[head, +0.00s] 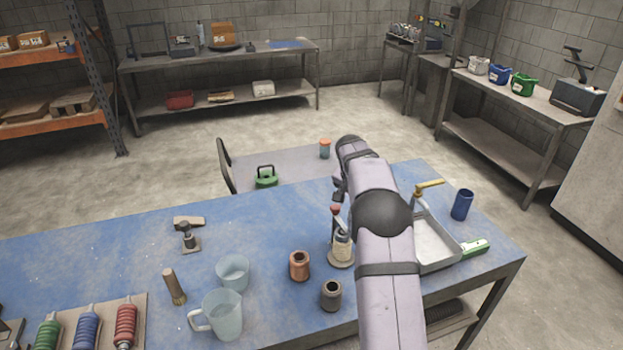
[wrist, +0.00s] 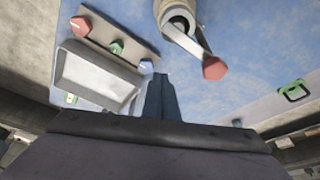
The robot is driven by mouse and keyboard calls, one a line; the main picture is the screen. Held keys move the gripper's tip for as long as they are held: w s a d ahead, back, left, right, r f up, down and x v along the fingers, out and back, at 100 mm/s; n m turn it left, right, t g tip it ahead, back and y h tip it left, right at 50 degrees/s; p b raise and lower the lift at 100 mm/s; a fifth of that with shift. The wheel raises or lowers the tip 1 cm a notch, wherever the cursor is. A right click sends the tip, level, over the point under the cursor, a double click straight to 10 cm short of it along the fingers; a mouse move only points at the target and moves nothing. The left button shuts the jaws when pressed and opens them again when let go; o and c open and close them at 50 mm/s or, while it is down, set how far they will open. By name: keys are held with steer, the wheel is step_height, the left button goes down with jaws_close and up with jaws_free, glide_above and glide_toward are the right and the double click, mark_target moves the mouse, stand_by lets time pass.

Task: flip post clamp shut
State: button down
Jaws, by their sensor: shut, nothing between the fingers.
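The post clamp (head: 341,247) stands on the blue table, just left of my arm in the head view. It is a pale upright post on a round base, with a lever ending in a red tip (head: 335,210) that rises above it. In the wrist view the clamp (wrist: 178,22) is at the top, with its pale lever slanting down right to the red tip (wrist: 214,68). My gripper (wrist: 160,80) is shut and empty, its dark fingers pointing toward the clamp. The fingers appear apart from the lever.
A grey tray (wrist: 65,68) and a brown bar (wrist: 98,35) with red, green and blue knobs lie left of the fingers. A copper cylinder (head: 299,266) and a dark cylinder (head: 331,294) stand near the clamp. A blue cup (head: 462,205) stands right of the tray.

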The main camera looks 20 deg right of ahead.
steer(key=w+d+b+v, duration=0.1)
steer(key=b+v, duration=0.3)
steer(key=v, duration=0.5)
steer(key=w+a+f+n+t+y+b, duration=0.1)
steer(key=w+a+n+t, duration=0.1)
steer(key=w+a, duration=0.3)
steer(key=w+a+f+n+t+y+b, duration=0.1)
steer(key=w+a+f+n+t+b, duration=0.1)
steer(key=w+a, duration=0.3)
steer(key=shift+w+f+t+y+b, duration=0.3)
steer(key=shift+w+f+t, duration=0.05)
steer(key=shift+w+t, duration=0.35)
stand_by(0.3)
steer(key=s+a+f+n+g, duration=0.2)
steer(key=s+a+f, duration=0.2)
steer(key=s, duration=1.1)
steer(key=s+a+f+n+g, duration=0.2)
steer(key=s+f, duration=0.3)
steer(key=s, duration=1)
steer(key=s+a+f+n+g, duration=0.3)
steer(key=s+a+f+n, duration=0.1)
steer(key=s, duration=1.1)
steer(key=shift+s+a+f+y, duration=0.4)
steer(key=shift+a+f, duration=0.2)
steer(key=shift+a, duration=0.25)
